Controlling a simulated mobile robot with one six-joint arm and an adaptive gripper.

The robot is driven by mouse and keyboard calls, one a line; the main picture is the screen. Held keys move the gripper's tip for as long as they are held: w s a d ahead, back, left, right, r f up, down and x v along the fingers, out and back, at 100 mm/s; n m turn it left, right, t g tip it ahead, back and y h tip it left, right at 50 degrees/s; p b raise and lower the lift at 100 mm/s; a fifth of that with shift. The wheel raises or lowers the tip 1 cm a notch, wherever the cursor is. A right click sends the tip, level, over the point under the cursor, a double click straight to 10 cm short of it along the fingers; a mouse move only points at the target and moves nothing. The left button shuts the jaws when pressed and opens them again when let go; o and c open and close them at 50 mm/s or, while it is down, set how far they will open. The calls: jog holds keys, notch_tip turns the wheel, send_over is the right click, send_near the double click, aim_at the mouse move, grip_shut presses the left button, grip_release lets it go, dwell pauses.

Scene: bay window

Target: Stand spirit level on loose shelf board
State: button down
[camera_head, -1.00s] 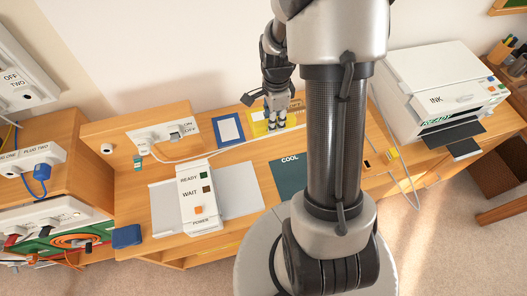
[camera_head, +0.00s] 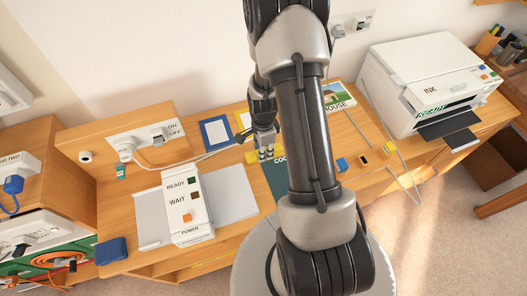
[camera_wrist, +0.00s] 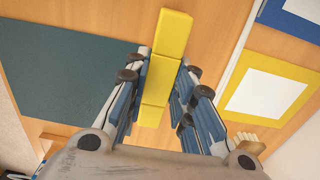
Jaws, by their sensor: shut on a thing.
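My gripper (camera_head: 265,154) is over the desk, just behind the dark green mat marked COOL (camera_head: 275,181). In the wrist view my gripper (camera_wrist: 166,68) is shut on a long yellow bar with seams across it (camera_wrist: 176,35), which looks like the spirit level. The bar runs between the fingers and out past them. A small yellow end (camera_head: 251,157) shows left of the fingers in the head view; the rest is hidden. I cannot tell whether the bar touches the desk. I cannot make out a loose shelf board.
Blue-framed (camera_head: 216,132) and yellow-framed (camera_wrist: 265,92) cards lie near the gripper. A white READY/WAIT box (camera_head: 188,205) stands on the left, with a cable behind it. A printer (camera_head: 425,85) stands at the right. A HOUSE picture (camera_head: 337,95) is behind my arm.

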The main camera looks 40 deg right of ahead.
jog(key=c, duration=1.8)
grip_release()
jog(key=shift+f, duration=0.2)
jog(key=o, duration=0.4)
jog(key=shift+o, duration=0.2)
jog(key=shift+r, duration=0.1)
